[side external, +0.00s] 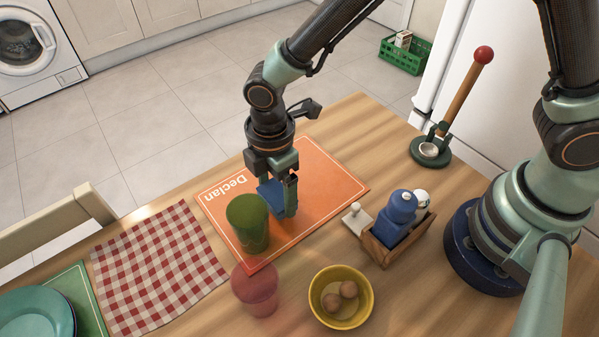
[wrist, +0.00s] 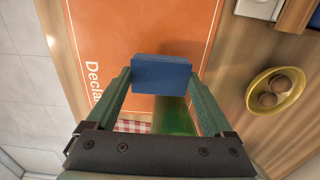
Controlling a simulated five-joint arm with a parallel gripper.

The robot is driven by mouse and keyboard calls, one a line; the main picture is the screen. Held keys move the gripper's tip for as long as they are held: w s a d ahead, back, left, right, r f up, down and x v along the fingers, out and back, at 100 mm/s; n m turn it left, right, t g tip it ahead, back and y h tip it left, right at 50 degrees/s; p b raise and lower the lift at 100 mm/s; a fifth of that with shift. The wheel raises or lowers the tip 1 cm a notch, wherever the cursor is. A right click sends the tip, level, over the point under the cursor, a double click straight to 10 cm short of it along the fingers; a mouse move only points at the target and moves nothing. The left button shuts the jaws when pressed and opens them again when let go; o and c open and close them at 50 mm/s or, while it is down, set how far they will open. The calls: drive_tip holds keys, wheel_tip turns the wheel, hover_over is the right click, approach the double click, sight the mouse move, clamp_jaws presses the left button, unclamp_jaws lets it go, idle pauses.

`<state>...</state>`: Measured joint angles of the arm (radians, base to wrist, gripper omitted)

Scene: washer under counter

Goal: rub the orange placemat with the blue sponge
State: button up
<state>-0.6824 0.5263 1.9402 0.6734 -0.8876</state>
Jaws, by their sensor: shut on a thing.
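The orange placemat (side external: 325,179), with "Declan" printed on it, lies on the wooden table; it also fills the upper part of the wrist view (wrist: 155,28). My gripper (side external: 279,197) points down over it and is shut on the blue sponge (side external: 269,191). In the wrist view the sponge (wrist: 162,74) sits between both fingertips. The sponge is low over the mat; I cannot tell whether it touches.
A translucent red cup (side external: 255,291) stands near the mat's near corner. A yellow bowl (side external: 330,317) with brown eggs and a wooden caddy (side external: 384,252) with a blue bottle stand to the right. A checked cloth (side external: 155,265) lies left. The mat's far right part is clear.

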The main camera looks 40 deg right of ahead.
drive_tip(key=shift+r, duration=2.7)
